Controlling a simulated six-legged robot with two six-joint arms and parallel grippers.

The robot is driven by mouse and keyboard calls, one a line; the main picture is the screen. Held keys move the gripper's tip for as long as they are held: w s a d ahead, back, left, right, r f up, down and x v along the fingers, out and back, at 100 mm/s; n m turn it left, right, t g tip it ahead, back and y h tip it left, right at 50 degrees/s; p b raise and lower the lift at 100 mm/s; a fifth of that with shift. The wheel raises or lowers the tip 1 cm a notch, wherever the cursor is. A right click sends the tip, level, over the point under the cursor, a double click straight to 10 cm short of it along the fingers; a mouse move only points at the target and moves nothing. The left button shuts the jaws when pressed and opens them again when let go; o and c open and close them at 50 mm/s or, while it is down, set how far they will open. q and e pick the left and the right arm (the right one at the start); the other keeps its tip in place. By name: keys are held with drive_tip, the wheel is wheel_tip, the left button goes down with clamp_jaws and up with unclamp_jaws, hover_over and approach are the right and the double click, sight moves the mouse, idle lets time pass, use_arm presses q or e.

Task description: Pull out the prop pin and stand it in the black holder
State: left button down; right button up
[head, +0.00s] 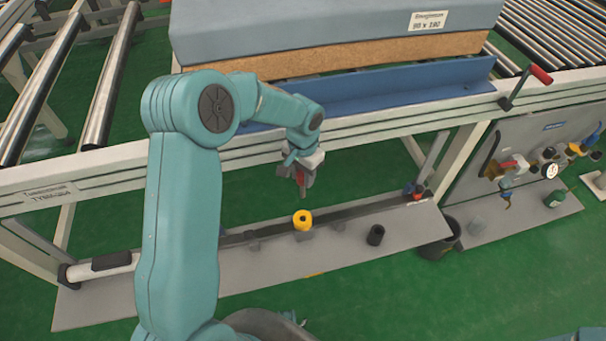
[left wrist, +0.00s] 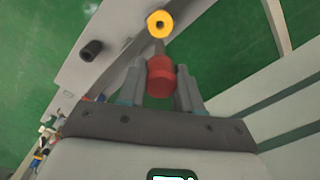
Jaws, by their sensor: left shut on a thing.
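My left gripper (head: 302,181) hangs in front of the conveyor frame, above the grey shelf. It is shut on the red head of the prop pin, whose red part (left wrist: 160,77) shows between the fingers in the left wrist view. A short grey shaft points from it toward the yellow socket (head: 303,220). The socket stands on the shelf below the gripper, and its dark hole shows in the left wrist view (left wrist: 159,24). Green floor shows between gripper and socket in the head view. The black holder (head: 375,235) stands on the shelf to the right, empty as far as I see.
A grey mattress (head: 330,30) lies above a blue rail (head: 400,85). A crank with a red handle (head: 540,74) sticks out at right. A dark bin (head: 440,245) stands past the shelf's right end.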

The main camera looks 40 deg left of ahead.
use_arm(q)
drive_tip(key=shift+r+p, duration=2.6)
drive_tip(key=shift+r, duration=1.15)
